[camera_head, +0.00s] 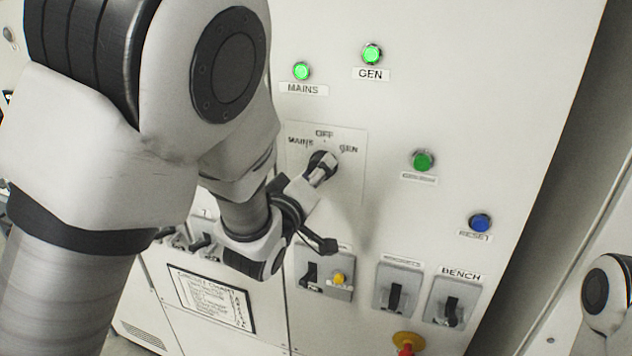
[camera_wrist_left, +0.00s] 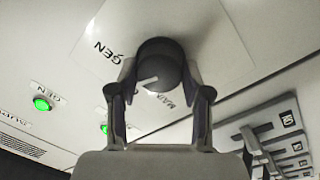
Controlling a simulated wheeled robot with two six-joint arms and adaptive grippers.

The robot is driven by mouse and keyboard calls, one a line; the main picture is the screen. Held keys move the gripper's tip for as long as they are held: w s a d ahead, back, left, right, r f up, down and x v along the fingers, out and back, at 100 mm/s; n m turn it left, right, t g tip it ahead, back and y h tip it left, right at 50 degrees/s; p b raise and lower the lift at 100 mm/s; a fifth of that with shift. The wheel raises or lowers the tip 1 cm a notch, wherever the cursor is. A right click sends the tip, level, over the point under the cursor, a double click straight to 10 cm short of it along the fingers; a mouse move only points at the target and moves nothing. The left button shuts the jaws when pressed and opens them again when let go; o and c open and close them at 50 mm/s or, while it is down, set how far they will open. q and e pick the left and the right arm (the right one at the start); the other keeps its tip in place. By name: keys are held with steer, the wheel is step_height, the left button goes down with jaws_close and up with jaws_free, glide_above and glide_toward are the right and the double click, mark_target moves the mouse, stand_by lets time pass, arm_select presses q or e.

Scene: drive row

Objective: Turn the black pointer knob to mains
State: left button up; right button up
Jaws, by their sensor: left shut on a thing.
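The black pointer knob (camera_head: 320,160) sits on a white plate (camera_head: 352,177) marked MAINS, OFF and GEN. My left gripper (camera_head: 318,171) is shut on the knob and partly covers it in the head view. In the left wrist view the round dark knob (camera_wrist_left: 158,63) lies between the two fingers of my left gripper (camera_wrist_left: 160,76). A white pointer mark on it points down and left, between the GEN and MAINS lettering. The OFF lettering is hidden there, so I cannot tell the exact setting. My right gripper is not in view.
Green lamps marked MAINS (camera_head: 301,71) and GEN (camera_head: 372,54) are lit above. A green button (camera_head: 423,161) and a blue RESET button (camera_head: 480,222) are to the right. Several switches, including BENCH (camera_head: 451,302), and a red-and-yellow knob (camera_head: 407,342) are below.

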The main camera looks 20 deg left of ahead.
arm_select(q)
steer(key=shift+d+n+y+b, duration=0.1)
steer(key=shift+n+y+b, duration=0.2)
steer(key=shift+n+b, duration=2.5)
steer(key=shift+n+y+b, duration=0.3)
steer(key=shift+n+b, duration=0.95)
steer(key=shift+n, duration=3.35)
steer(key=o, duration=1.2)
steer(key=shift+c, duration=0.2)
steer(key=shift+w+f, duration=0.15)
